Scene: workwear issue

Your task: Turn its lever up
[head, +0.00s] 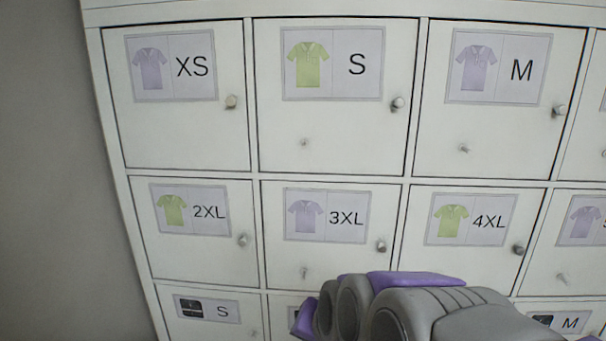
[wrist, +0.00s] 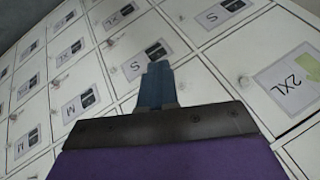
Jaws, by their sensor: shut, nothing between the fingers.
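A white locker wall (head: 335,177) fills the head view, its doors labelled with shirt pictures and sizes. Small round knobs sit at the doors' right edges, such as the XS knob (head: 231,101) and the 3XL knob (head: 381,245). Which lever is meant cannot be told. My gripper (wrist: 158,70) is shut and empty in the wrist view, pointing toward a lower door with an S label (wrist: 146,61). Its fingers hide part of that door; contact cannot be told.
My arm covers the lower middle of the head view and hides parts of the lower doors. A plain grey wall (head: 50,180) lies left of the lockers. The wrist view shows a 2XL label (wrist: 290,82) at right and several dark-picture labels.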

